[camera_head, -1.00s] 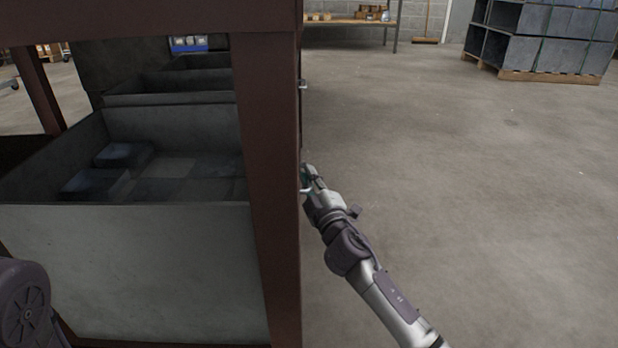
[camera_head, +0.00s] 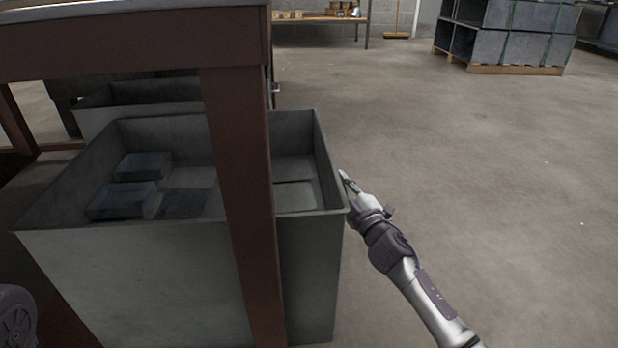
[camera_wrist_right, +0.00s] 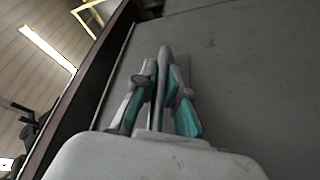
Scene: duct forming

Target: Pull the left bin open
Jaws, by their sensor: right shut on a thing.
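The left bin (camera_head: 130,275) is a grey metal bin under the brown-framed workbench (camera_head: 130,45). It stands partly out past the bench leg (camera_head: 240,190) on the right side. Dark blocks (camera_head: 125,199) and flat pieces lie inside it. My right gripper (camera_head: 345,178) is at the bin's right outer face. In the right wrist view my right gripper (camera_wrist_right: 162,92) has its teal-padded fingers shut on the bin's handle (camera_wrist_right: 164,60), a grey bar in front of the grey panel. My left gripper is not in view.
Another grey bin (camera_head: 140,92) sits farther back under the bench, with a small handle (camera_head: 276,89) at its front. A pallet of grey ducts (camera_head: 510,35) stands at the back right. The concrete floor (camera_head: 470,180) to the right is clear.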

